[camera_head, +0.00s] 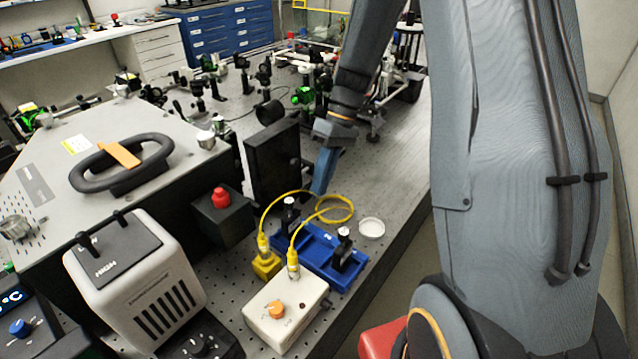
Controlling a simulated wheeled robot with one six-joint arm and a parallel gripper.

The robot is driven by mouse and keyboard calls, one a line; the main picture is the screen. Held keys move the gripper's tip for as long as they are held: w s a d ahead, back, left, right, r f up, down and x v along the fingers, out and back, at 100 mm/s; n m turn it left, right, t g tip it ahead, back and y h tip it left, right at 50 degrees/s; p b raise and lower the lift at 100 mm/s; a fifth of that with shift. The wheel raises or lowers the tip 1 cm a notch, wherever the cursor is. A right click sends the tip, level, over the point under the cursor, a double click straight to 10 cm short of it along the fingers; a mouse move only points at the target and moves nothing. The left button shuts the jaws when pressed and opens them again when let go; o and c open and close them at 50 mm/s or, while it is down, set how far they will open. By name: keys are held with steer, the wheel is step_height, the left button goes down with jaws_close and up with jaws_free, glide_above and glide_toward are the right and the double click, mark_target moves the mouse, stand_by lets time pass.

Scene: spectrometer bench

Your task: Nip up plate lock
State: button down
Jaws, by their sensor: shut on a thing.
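My gripper (319,190) points down at the right edge of the upright black panel, above the far side of the blue plate (318,254). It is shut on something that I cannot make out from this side. Two small black posts with pale tops stand on the blue plate: a far one (289,210) just left of my fingertips and a near one (344,244) towards the plate's right end. I cannot tell which part is the plate lock. My fingertips look apart from both posts.
Yellow cables (342,203) loop close by my gripper, down to a white box (286,312) with an orange knob. A black panel (273,162) stands left of my gripper. A shallow white dish (371,228) lies right of the blue plate. The bench is clear further right.

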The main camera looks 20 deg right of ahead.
steer(key=y, duration=0.1)
steer(key=g+y+b, duration=0.1)
steer(key=d+f+g+y+b, duration=0.1)
steer(key=shift+w+y, duration=0.35)
steer(key=shift+y, duration=0.05)
steer(key=shift+w+f+g+y+b, duration=0.1)
steer(key=shift+f+g+y+b, duration=0.1)
steer(key=shift+g+y+b, duration=0.9)
steer(key=c, duration=1.7)
jaws_free()
steer(key=shift+c, duration=0.2)
steer(key=shift+p, duration=0.3)
